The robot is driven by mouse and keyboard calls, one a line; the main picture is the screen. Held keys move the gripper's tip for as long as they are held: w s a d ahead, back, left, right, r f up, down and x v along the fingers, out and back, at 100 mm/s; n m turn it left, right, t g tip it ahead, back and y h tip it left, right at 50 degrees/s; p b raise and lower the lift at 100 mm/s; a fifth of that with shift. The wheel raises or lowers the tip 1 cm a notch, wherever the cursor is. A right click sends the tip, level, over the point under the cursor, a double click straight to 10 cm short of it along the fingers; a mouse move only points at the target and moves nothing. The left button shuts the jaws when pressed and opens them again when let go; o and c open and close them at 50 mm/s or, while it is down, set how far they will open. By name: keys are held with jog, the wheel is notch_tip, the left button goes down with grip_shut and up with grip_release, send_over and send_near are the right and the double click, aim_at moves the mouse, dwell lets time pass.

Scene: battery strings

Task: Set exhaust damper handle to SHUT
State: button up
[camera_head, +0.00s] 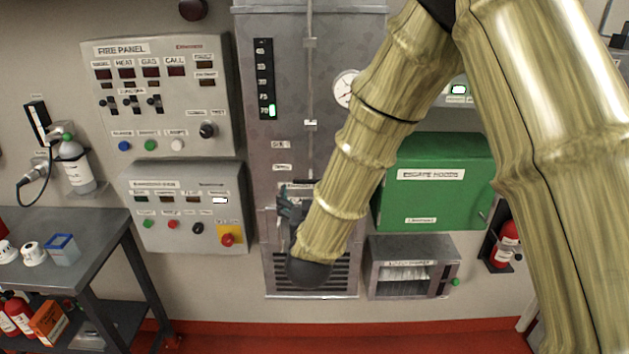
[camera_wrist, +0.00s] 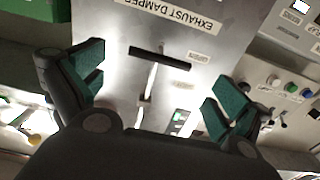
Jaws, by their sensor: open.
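The exhaust damper handle appears in the wrist view as a dark bar (camera_wrist: 160,57), lying roughly crosswise and level with the OPEN label (camera_wrist: 198,57). The EXHAUST DAMPER label (camera_wrist: 172,18) is upside down there. A smaller label (camera_wrist: 183,86) beside the pale rod is too blurred to read. I cannot tell how far the fingers are from the panel. In the head view my gripper (camera_head: 285,208) is mostly hidden behind my arm, low in front of the grey cabinet (camera_head: 258,150).
Left of the cabinet are the fire panel (camera_head: 165,75) and a lower button panel (camera_head: 160,212). Right of it are the green escape hoods box (camera_head: 425,195) and a small grey box (camera_head: 385,250). A table (camera_head: 95,235) stands at the left.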

jog(key=shift+w+p, duration=0.7)
jog(key=shift+w, duration=1.6)
jog(key=shift+c, duration=0.4)
jog(key=c, duration=1.3)
notch_tip(320, 180, up, 8)
jog(key=f+p, duration=0.1)
send_over(310, 182)
jog(key=s, duration=0.1)
jog(key=shift+s+d+r, duration=0.1)
jog(key=shift+s+r, duration=0.05)
jog(key=shift+r, duration=0.1)
jog(key=shift+c, duration=0.2)
